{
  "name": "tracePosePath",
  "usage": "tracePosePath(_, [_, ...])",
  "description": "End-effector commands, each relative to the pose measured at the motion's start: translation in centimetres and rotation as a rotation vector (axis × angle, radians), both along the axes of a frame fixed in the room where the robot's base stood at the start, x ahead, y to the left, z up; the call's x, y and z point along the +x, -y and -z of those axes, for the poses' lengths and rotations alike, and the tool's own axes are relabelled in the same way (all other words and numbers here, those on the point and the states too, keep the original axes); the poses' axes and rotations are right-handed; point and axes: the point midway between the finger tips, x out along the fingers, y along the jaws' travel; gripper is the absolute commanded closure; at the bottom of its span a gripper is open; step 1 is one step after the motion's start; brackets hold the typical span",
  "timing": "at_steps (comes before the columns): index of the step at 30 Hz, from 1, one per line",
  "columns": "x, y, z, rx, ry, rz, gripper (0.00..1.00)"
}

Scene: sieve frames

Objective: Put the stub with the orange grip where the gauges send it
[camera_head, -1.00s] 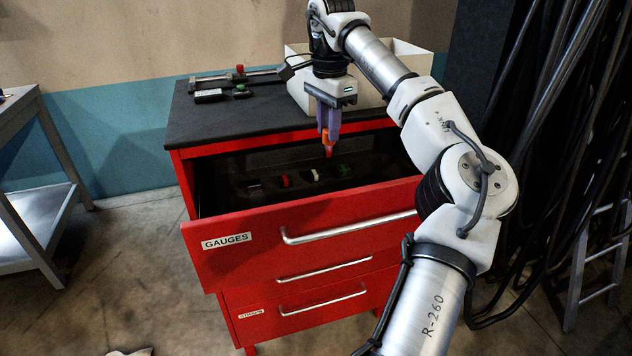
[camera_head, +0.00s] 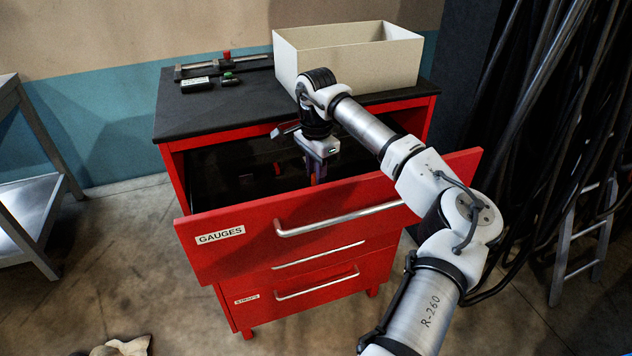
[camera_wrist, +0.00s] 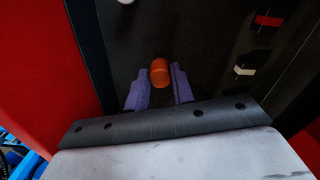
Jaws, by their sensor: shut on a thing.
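My gripper (camera_head: 316,180) is down inside the open top drawer (camera_head: 330,215), which is labelled GAUGES. The wrist view shows its two purple fingers shut on the orange grip (camera_wrist: 160,72) of the stub. The rest of the stub is hidden beneath the grip, so I cannot tell whether it is seated in a slot. To the right in the wrist view, a red piece (camera_wrist: 268,20) and a white piece (camera_wrist: 245,70) sit in the dark drawer insert (camera_wrist: 215,60). In the head view my arm and the drawer front hide the stub.
A lower drawer (camera_head: 300,290) is shut. Black cables hang at right.

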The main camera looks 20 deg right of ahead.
Motion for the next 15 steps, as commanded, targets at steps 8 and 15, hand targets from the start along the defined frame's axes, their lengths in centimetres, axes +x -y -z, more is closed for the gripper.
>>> tracePosePath(8, [0.0, 0.0, 3.3, 0.003, -0.002, 0.000, 1.00])
tracePosePath(15, [0.0, 0.0, 4.3, -0.001, 0.001, 0.000, 1.00])
